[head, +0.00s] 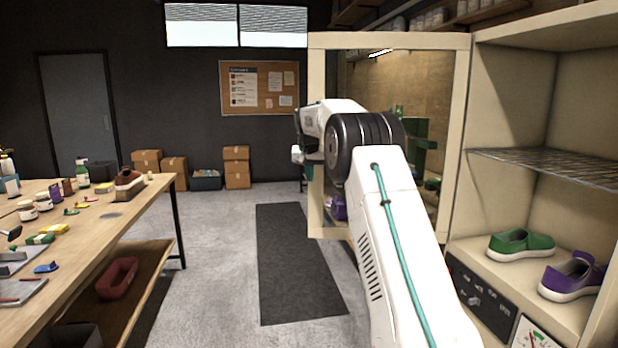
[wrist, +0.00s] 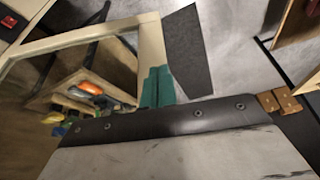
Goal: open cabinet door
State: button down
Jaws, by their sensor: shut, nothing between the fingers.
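The cabinet (head: 458,150) stands at the right in the head view, its front open. Its cream-framed glass door (head: 388,41) stands swung out to the left of the opening, with shoes showing in the glass. The door frame also crosses the upper left of the wrist view (wrist: 78,38). My gripper (wrist: 158,73) shows in the wrist view as two teal fingers shut together, empty, close to the door frame. Whether they touch it I cannot tell. In the head view my arm covers part of the door and mostly hides the gripper.
Inside the cabinet are a wire shelf (head: 545,165), a green shoe (head: 520,244) and a purple shoe (head: 572,277). A cluttered workbench (head: 130,211) stands at the left. A dark mat (head: 292,265) lies on clear floor between. Cardboard boxes (head: 237,168) stand at the back wall.

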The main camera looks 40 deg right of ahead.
jog(key=shift+w+d, duration=0.2)
jog(key=shift+w, duration=0.15)
jog(key=shift+a, duration=0.1)
jog(key=s+a+r, duration=0.5)
jog(key=r, duration=0.4)
jog(key=shift+s+a+r, duration=0.15)
jog(key=shift+a+r, duration=0.05)
jog(key=shift+a, duration=0.1)
jog(key=s+a+f+n+g, duration=0.1)
jog(key=s+a+f, duration=0.15)
jog(key=f, duration=0.35)
jog(key=s+a+f+n+y, duration=0.1)
jog(key=s+a+f+n, duration=0.1)
jog(key=s+a, duration=0.7)
jog(key=s+a+f+n+y, duration=0.1)
jog(key=s+a, duration=0.9)
jog(key=s, duration=1.2)
jog(key=s+a+f+n+g, duration=0.1)
jog(key=s+a+f+n, duration=0.3)
jog(key=s+a, duration=0.5)
jog(key=s, duration=0.7)
jog(key=shift+s+a+f+y, duration=0.15)
jog(key=shift+a+f+y, duration=0.25)
